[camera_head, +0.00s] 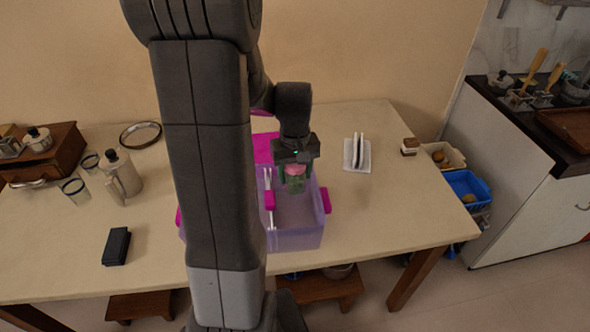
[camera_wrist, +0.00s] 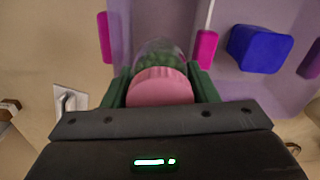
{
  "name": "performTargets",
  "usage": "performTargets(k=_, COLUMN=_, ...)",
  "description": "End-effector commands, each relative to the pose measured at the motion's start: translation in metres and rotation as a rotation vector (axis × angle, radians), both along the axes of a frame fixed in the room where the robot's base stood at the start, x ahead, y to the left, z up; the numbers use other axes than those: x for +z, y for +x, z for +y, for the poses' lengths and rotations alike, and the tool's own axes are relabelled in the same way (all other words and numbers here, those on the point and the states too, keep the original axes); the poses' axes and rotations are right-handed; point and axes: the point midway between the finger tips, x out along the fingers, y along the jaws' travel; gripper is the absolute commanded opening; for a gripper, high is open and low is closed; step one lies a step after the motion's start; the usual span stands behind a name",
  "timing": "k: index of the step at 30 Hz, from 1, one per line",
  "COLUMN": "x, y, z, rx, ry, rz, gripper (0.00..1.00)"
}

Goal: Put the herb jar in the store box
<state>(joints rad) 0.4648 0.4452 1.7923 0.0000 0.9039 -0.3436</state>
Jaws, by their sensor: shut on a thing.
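The herb jar (camera_head: 295,182) has a pink lid and green contents in clear glass. My gripper (camera_head: 295,172) is shut on it, with a finger on each side near the lid. In the wrist view the jar (camera_wrist: 160,88) sits between the fingers of my gripper (camera_wrist: 160,90). The store box (camera_head: 308,238) is a translucent purple box with magenta clips, on the table. The jar is over the right part of the box opening; I cannot tell its exact height. My arm hides the left part of the box.
In the wrist view a blue block (camera_wrist: 260,48) lies in the box, beside a white bar with a magenta clip. A coffee pot (camera_head: 122,175) and black case (camera_head: 117,246) are left.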

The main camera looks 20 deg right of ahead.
Motion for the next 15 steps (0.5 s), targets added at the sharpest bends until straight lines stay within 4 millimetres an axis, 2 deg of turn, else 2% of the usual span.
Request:
performTargets(k=1, x=-0.009, y=0.0, z=0.0, rx=0.0, ry=0.0, rz=0.001, gripper=0.3)
performTargets(k=15, x=-0.057, y=0.0, z=0.0, rx=0.0, ry=0.001, rz=0.002, gripper=0.3)
